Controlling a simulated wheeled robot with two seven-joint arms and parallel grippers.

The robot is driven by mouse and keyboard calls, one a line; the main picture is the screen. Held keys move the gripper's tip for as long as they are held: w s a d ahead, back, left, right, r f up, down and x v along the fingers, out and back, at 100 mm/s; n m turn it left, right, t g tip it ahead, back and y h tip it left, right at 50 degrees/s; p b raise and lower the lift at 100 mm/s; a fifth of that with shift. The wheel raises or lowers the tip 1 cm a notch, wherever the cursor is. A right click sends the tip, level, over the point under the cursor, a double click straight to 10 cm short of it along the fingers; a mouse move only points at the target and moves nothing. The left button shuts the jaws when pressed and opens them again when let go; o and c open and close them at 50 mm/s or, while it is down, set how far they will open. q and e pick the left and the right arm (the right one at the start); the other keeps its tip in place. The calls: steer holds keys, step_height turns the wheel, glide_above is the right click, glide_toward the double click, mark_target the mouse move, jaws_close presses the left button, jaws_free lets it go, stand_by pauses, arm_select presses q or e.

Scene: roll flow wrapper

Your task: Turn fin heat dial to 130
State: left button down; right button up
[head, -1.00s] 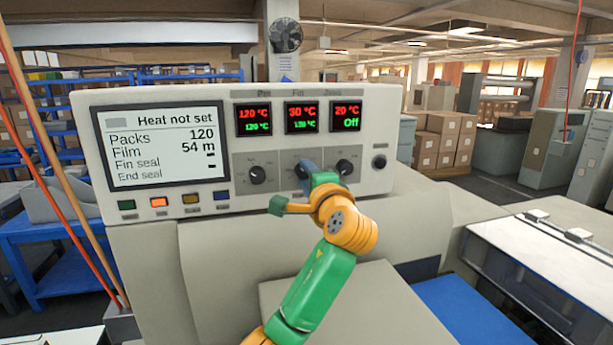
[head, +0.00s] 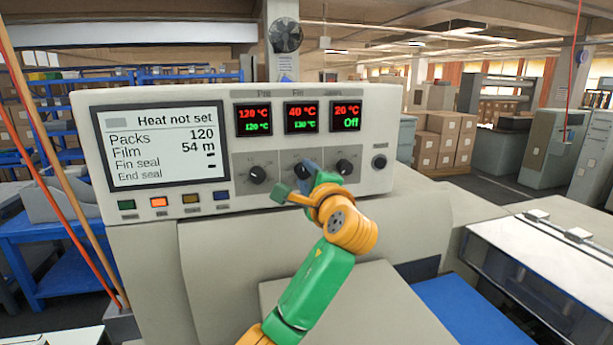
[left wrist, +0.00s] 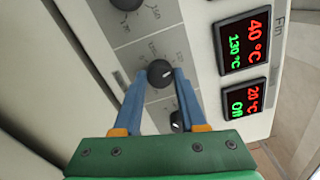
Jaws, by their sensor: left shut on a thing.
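The fin heat dial (left wrist: 160,73) is a black knob with a white pointer mark, the middle of three dials on the machine's panel. My left gripper (left wrist: 163,78) is shut on it, one blue finger on each side. In the head view the gripper (head: 308,172) partly covers this dial. The fin display (head: 302,117) above it reads 40 °C in red and 130 °C in green; it also shows in the left wrist view (left wrist: 243,43). My right gripper is not in view.
The left dial (head: 257,174) and right dial (head: 344,167) stand close on either side. Their displays read 120 °C over 120 °C (head: 254,119) and 20 °C over Off (head: 347,116). The screen (head: 160,145) reads "Heat not set". A black knob (head: 379,161) sits far right.

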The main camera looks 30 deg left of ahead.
arm_select(q)
steer(key=shift+c, duration=2.3)
jaws_free()
steer(key=shift+r, duration=0.1)
steer(key=shift+w, duration=0.1)
steer(key=shift+s+d+f+b, duration=0.2)
steer(key=shift+b, duration=0.1)
steer(key=b+v, duration=0.3)
steer(key=v, duration=0.3)
steer(key=shift+s+d+r, duration=0.15)
steer(key=shift+s+d, duration=0.05)
steer(key=shift+d, duration=0.05)
steer(key=shift+a, duration=0.15)
